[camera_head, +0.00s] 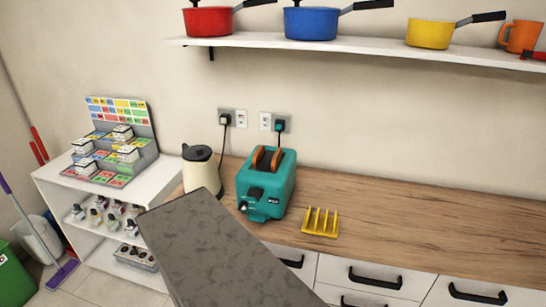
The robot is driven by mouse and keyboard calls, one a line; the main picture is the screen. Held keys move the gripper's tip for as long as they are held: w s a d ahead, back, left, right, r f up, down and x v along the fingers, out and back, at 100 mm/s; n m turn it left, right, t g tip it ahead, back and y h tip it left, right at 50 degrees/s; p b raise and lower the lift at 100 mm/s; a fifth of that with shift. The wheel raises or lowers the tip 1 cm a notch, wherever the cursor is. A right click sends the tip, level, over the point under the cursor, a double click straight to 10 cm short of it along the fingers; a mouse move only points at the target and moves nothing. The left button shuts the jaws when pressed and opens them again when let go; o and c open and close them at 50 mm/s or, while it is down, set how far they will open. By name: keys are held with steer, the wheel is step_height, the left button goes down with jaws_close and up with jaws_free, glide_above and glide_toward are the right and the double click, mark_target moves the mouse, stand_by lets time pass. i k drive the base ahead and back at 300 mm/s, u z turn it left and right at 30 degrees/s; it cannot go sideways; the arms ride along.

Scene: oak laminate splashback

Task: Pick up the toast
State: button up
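Two brown slices of toast stand upright in the slots of a teal toaster (263,185), their tops showing above it. The left slice of toast (258,157) and the right slice of toast (276,159) are side by side, and their lower parts are hidden inside the toaster. The toaster stands on the wooden counter (420,222), with its lever and dial side facing the front. My gripper is not in view.
A cream kettle (200,172) stands close left of the toaster. A yellow rack (320,222) stands empty to its right. A shelf (350,46) with pans hangs above. A grey speckled shape, which I cannot identify, covers the lower middle. The right counter is clear.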

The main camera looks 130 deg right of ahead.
mark_target(258, 155)
steer(key=z, duration=0.2)
steer(key=k, duration=0.8)
steer(key=z, duration=0.75)
steer(key=k, duration=0.5)
steer(key=z, duration=0.3)
steer(key=i, duration=0.6)
steer(key=z, duration=0.15)
steer(key=k, duration=0.75)
